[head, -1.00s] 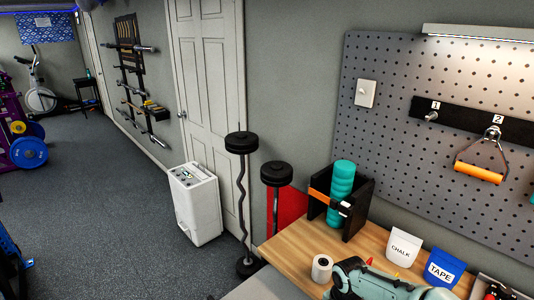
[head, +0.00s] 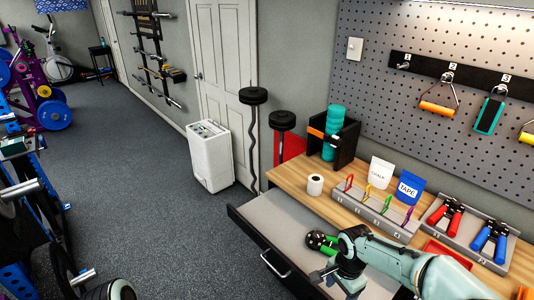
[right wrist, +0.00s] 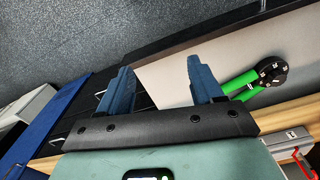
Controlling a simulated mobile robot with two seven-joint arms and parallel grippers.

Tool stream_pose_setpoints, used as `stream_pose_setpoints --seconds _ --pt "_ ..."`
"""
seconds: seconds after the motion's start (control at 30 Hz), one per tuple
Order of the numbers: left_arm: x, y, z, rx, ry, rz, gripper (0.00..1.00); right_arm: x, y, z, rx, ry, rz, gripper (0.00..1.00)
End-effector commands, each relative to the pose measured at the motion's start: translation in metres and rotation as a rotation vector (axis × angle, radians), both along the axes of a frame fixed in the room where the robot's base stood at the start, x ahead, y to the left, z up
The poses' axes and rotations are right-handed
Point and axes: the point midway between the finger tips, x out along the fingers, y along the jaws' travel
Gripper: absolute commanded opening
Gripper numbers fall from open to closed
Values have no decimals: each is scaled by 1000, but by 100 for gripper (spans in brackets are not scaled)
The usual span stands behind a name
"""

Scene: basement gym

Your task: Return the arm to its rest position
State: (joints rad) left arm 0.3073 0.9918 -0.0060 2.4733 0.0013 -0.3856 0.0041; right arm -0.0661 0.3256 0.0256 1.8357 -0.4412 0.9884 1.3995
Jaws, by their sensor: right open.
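My right arm comes in from the lower right of the head view. Its gripper (head: 333,282) is over the open drawer (head: 268,212). In the right wrist view the two blue fingers of the gripper (right wrist: 162,85) stand wide apart with nothing between them. A green-handled tool with a round black head (head: 320,242) lies in the drawer, just beyond the gripper. The tool also shows in the right wrist view (right wrist: 272,72), to the right of the fingers and outside them. My left gripper is in neither view.
The wooden bench top (head: 290,173) holds a rack of coloured clips (head: 372,208), a white roll (head: 315,185), chalk (head: 380,172) and tape (head: 411,187) pouches, and red (head: 445,216) and blue (head: 489,239) hand grips. A pegboard (head: 425,35) stands behind. Open floor (head: 140,180) lies left.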

Motion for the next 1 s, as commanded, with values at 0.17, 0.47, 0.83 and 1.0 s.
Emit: stream_pose_setpoints --seconds 0.17,0.47,0.83,1.0 --pt "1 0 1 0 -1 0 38 -21 26 -94 137 34 212 66" --pt "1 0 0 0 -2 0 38 -126 67 -250 350 -43 545 66" --pt "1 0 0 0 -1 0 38 -207 72 -298 317 -109 727 66" --pt "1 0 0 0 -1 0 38 -207 72 -298 317 -109 727 66"
